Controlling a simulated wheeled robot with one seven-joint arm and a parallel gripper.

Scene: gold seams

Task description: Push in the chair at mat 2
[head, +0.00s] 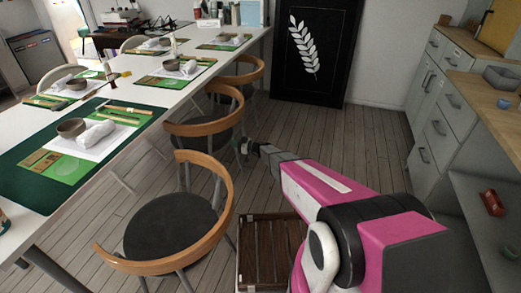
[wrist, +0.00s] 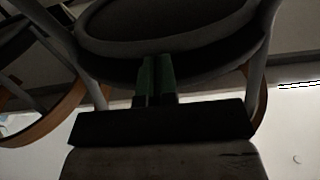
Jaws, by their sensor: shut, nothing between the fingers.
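Three wooden-backed chairs with dark seats stand along the table's right side: a near chair (head: 168,226), a middle chair (head: 205,128) and a far chair (head: 246,72). The near chair stands out from the table. No mat number is legible, so I cannot tell which is mat 2. My gripper (head: 243,146) is low, just right of the middle chair and beyond the near one. In the wrist view, my gripper's green fingers (wrist: 158,78) are together and empty, in front of a dark round chair seat (wrist: 165,28). Contact is unclear.
The white table (head: 190,82) holds green mats (head: 90,150), bowls and napkins. A slatted wooden crate or stool (head: 268,255) stands right of the near chair. Grey drawers (head: 440,115) line the right wall. Bare floor (head: 350,140) lies between.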

